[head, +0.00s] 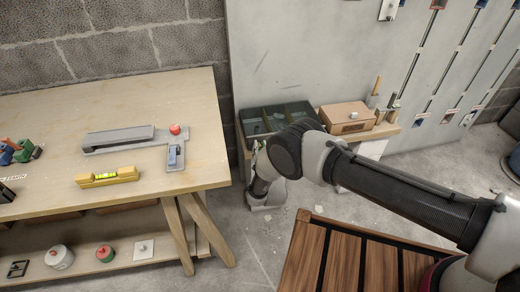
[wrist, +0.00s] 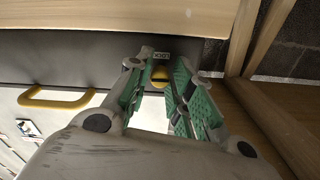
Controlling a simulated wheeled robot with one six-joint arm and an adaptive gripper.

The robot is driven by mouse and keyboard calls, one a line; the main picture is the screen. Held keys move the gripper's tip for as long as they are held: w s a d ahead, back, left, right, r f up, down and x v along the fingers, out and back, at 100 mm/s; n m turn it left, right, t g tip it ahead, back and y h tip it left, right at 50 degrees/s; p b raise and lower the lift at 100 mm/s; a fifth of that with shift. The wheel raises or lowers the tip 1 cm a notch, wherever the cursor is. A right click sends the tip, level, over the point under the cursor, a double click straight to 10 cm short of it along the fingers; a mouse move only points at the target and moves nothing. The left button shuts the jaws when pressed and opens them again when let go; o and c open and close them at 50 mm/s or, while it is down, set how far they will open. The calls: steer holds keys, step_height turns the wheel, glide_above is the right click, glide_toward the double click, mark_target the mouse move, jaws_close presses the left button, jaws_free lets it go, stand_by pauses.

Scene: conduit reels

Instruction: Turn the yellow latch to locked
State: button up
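In the wrist view, a yellow latch (wrist: 184,74) sits on a dark panel under a wooden edge. It shows between and just beyond my fingertips and is partly hidden by them, so I cannot tell which way it points or whether they touch it. A small label (wrist: 161,55) with lettering too small to read surely is above it. My gripper (wrist: 163,72) has green-padded fingers, parted on either side of the latch. In the head view the latch is not visible, and my arm hides most of the gripper.
A yellow handle (wrist: 55,97) is on the panel to the left of the latch. Wooden legs (wrist: 262,45) stand close on the right. In the head view, a workbench (head: 60,100) with tools is at left, and a slatted wooden top (head: 345,258) is in front.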

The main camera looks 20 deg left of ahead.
jaws_close()
steer(key=shift+m, duration=9)
steer(key=shift+d, duration=0.1)
steer(key=o, duration=0.6)
jaws_free()
